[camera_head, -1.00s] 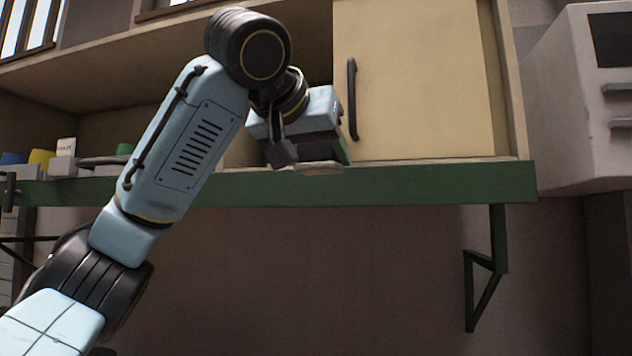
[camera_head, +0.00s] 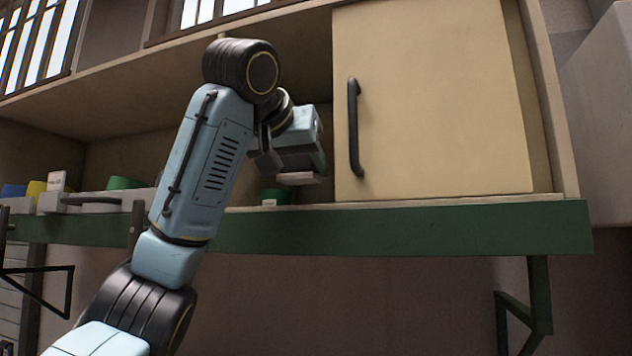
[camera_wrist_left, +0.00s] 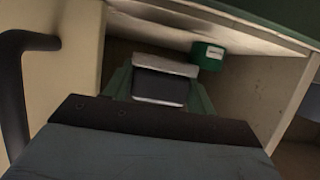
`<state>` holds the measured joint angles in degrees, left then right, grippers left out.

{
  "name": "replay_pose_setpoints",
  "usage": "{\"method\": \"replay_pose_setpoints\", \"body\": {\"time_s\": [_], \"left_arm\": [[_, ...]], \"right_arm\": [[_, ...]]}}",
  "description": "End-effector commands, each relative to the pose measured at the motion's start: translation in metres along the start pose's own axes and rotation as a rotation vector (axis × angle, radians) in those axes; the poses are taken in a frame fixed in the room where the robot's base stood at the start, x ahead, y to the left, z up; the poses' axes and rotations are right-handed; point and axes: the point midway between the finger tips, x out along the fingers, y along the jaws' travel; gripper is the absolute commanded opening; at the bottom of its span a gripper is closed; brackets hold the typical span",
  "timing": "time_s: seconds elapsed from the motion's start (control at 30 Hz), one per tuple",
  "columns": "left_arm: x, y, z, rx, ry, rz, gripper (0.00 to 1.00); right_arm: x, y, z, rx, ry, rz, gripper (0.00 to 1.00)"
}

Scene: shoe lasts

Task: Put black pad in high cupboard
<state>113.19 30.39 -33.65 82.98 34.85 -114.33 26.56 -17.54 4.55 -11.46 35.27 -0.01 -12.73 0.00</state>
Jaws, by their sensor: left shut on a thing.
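My left gripper (camera_head: 302,167) is at the open part of the high cupboard (camera_head: 115,109), left of its cream sliding door (camera_head: 430,110). It is shut on the black pad (camera_wrist_left: 160,87), which has a dark face and pale edges between the green fingers in the left wrist view. In the head view only a pale strip of the pad (camera_head: 299,179) shows under the fingers. The pad is held a little above the cupboard floor; the exact gap is hard to tell. My right gripper is not in view.
A green round item (camera_head: 275,196) stands on the shelf just below and left of the gripper; it also shows in the wrist view (camera_wrist_left: 207,56). The door's black handle (camera_head: 355,127) is close on the right. Grey bins (camera_head: 95,200) stand further left.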

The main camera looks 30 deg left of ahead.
Motion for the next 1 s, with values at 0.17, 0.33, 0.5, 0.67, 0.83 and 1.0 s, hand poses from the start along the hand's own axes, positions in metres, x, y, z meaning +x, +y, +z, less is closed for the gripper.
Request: {"method": "replay_pose_setpoints", "body": {"time_s": [0.17, 0.33, 0.5, 0.67, 0.83, 1.0], "left_arm": [[0.019, 0.005, -0.015, 0.008, 0.004, 0.009, 0.32], [0.04, 0.001, -0.02, -0.002, -0.007, 0.003, 0.32], [0.061, -0.001, -0.027, -0.001, -0.003, -0.002, 0.32], [0.074, -0.001, -0.031, 0.0, -0.004, -0.002, 0.32], [0.088, -0.001, -0.012, 0.002, -0.002, -0.002, 0.32], [0.093, -0.001, 0.0, 0.0, 0.0, -0.001, 0.32]], "right_arm": [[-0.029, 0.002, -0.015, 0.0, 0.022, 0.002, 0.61], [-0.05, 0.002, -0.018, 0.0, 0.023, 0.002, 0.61], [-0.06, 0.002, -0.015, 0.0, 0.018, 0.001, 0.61], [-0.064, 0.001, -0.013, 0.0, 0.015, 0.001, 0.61], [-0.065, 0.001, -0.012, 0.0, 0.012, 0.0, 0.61], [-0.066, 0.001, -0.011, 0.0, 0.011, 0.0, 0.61]]}}
